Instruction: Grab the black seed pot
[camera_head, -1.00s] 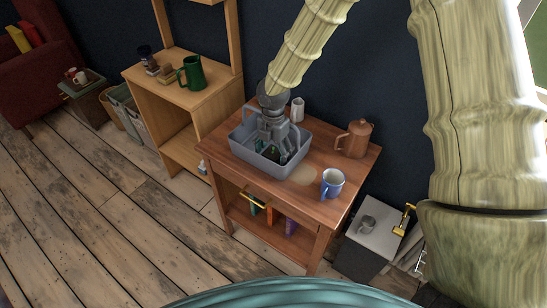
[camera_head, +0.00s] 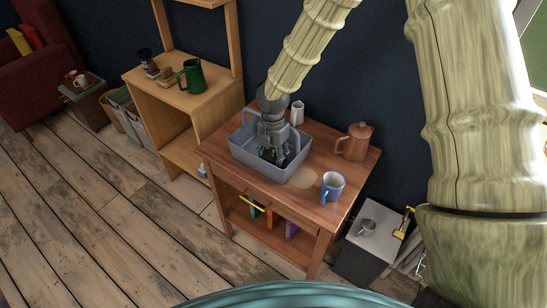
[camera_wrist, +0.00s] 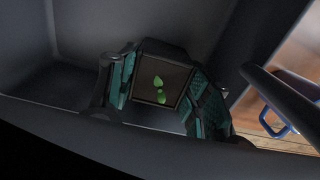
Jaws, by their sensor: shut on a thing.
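The black seed pot (camera_wrist: 163,84) is a small square dark pot with brown soil and a green two-leaf seedling. It sits inside the grey bin (camera_head: 286,172) on the wooden table. My gripper (camera_head: 267,158) reaches down into the bin from above. In the wrist view its teal-padded fingers (camera_wrist: 160,95) are on either side of the pot, shut on it. The pot's lower part is hidden, so I cannot tell whether it touches the bin floor.
The bin walls surround my gripper closely. A blue mug (camera_head: 332,186), a brown coffee pot (camera_head: 353,141) and a small white pitcher (camera_head: 297,112) stand on the table (camera_head: 305,207). A wooden shelf holding a green pitcher (camera_head: 193,77) stands left.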

